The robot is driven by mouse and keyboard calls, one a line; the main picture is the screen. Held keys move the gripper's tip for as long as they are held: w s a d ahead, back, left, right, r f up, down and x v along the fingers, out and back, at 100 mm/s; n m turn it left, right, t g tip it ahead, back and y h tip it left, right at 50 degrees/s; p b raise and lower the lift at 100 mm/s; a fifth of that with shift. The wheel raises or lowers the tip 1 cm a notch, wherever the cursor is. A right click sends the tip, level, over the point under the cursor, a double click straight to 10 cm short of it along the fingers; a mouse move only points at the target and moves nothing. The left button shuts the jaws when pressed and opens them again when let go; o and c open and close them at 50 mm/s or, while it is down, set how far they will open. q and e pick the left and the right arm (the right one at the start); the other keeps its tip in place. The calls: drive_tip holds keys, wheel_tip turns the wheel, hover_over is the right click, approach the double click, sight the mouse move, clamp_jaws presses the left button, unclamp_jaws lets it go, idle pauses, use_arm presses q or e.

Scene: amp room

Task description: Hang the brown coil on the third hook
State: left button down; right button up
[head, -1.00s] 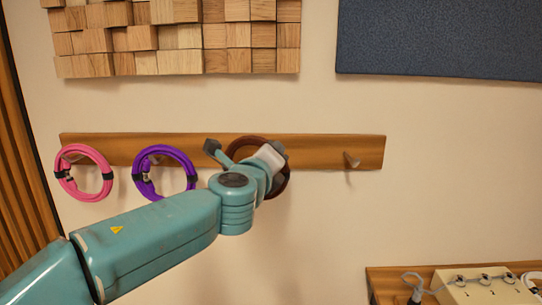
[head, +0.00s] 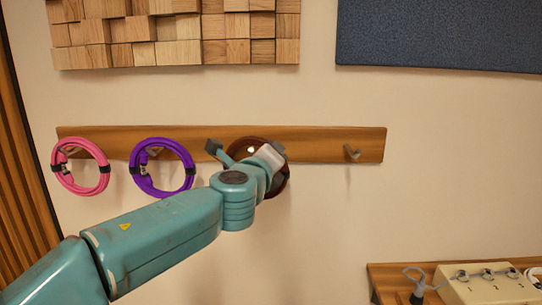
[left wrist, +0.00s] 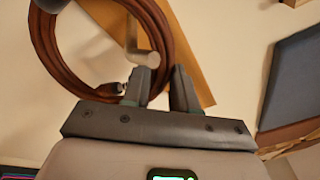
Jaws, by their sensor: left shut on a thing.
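The brown coil (head: 283,186) is at the third hook of the wooden rail, partly hidden behind my left gripper (head: 277,160). In the left wrist view the brown coil (left wrist: 52,57) is a ring at the upper left. The left gripper (left wrist: 163,88) is shut on its near side. The third hook (left wrist: 143,55), a pale peg, shows inside the coil's opening. Its tip also shows within the ring in the head view (head: 251,149). I cannot tell whether the coil touches the peg. My right gripper is not in view.
A pink coil (head: 103,182) and a purple coil (head: 190,178) hang on the first two hooks of the rail (head: 315,146). The fourth hook (head: 351,153) is bare. A numbered box (head: 480,290) stands on a shelf at the lower right.

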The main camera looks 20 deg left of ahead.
use_arm(q)
drive_tip(key=c, duration=0.8)
unclamp_jaws()
drive_tip(key=s+b, duration=0.3)
drive_tip(key=s, duration=1.3)
drive_tip(key=shift+s+d+r+b, duration=0.2)
drive_tip(key=shift+d+r+b, duration=0.05)
drive_tip(key=shift+d+b, duration=0.1)
